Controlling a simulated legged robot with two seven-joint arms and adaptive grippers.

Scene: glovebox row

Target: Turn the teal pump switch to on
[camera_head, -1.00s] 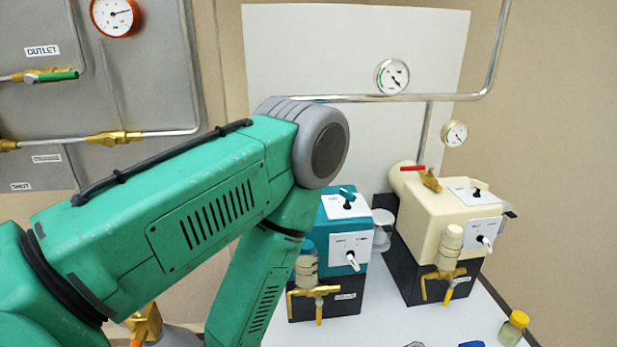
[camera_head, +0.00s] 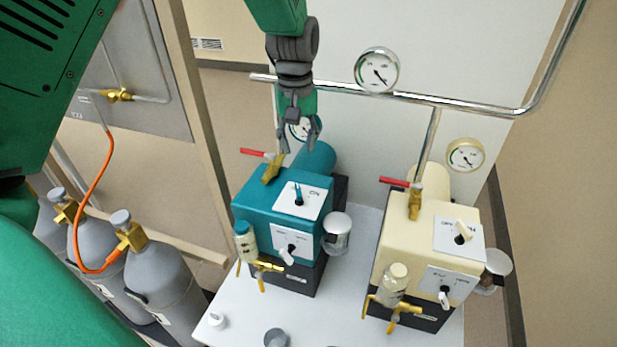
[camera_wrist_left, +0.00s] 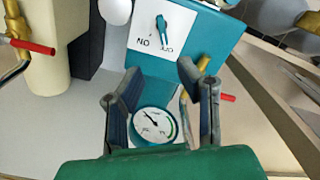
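The teal pump (camera_head: 262,203) stands on the white table. Its top plate (camera_head: 312,203) carries a small teal switch (camera_head: 298,190), also seen in the left wrist view (camera_wrist_left: 162,26). ON and OFF are printed upside down there, and the switch seems to lean slightly to the OFF side. My left gripper (camera_head: 298,145) hangs behind and above the pump, apart from the switch. In the left wrist view (camera_wrist_left: 160,72) its fingers are spread and empty, with the switch beyond the tips. My right gripper is not in view.
A cream pump (camera_head: 405,235) with its own switches stands at right. Brass valves with red handles (camera_head: 394,182) rise behind both pumps. A metal pipe with a gauge (camera_head: 377,70) runs behind. Grey gas cylinders (camera_head: 160,280) stand at left.

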